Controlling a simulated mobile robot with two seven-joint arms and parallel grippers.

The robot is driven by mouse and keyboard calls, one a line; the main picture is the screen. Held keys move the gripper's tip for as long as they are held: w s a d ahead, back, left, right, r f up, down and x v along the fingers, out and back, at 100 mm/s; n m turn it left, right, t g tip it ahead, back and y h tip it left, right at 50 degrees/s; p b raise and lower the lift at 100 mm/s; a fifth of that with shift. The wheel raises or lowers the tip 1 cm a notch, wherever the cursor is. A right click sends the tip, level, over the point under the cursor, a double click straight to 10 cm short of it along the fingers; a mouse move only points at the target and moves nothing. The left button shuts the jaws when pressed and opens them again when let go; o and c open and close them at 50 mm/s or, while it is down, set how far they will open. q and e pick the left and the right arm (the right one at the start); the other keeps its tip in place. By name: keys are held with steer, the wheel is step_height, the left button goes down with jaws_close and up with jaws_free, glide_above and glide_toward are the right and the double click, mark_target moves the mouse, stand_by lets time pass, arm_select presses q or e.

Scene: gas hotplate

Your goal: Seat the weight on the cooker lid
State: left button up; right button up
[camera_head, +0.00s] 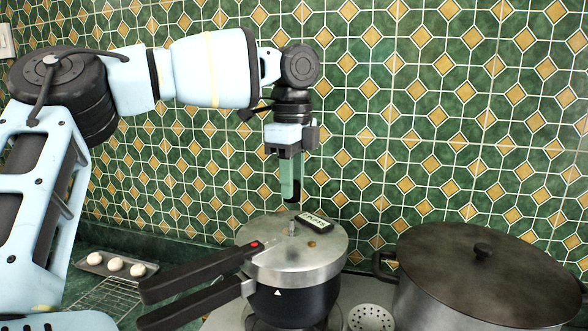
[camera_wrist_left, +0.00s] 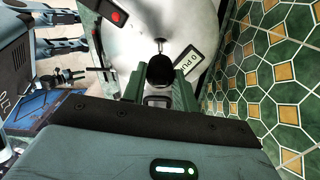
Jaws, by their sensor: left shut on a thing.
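The pressure cooker (camera_head: 292,302) has a steel lid (camera_head: 262,262), with a thin upright vent pipe (camera_head: 292,229) near the lid's middle. My left gripper (camera_head: 290,192) points down above the lid and is shut on the small black weight (camera_head: 294,196). The weight is above the pipe, with a small gap between them in the head view. In the left wrist view, the weight (camera_wrist_left: 160,71) sits between the two green fingers, and the pipe (camera_wrist_left: 160,44) shows just beyond it over the lid (camera_wrist_left: 142,30). My right gripper cannot be made out.
A small label plate (camera_head: 315,222) lies on the lid beside the pipe. Two black handles (camera_head: 195,283) reach out to the left. A large lidded pot (camera_head: 482,280) stands close on the right. A perforated round spoon (camera_head: 370,318) and a tray with eggs (camera_head: 115,265) are lower down. The tiled wall is behind.

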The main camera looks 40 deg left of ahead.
mark_target(292, 200)
arm_select(q)
steer(key=shift+f, duration=1.25)
arm_select(e)
steer(key=shift+s+a+f, duration=0.15)
steer(key=shift+f, duration=0.15)
steer(key=shift+r, duration=0.1)
stand_by(0.7)
arm_select(q)
steer(key=shift+f, duration=0.85)
arm_select(e)
steer(key=shift+s+f, duration=0.1)
steer(key=shift+f, duration=0.15)
arm_select(q)
steer(key=shift+f+b, duration=0.5)
steer(key=shift+f, duration=0.75)
arm_select(e)
steer(key=shift+s+f, duration=0.3)
steer(key=shift+f, duration=0.05)
arm_select(q)
steer(key=o, duration=1.1)
steer(key=shift+c, duration=0.2)
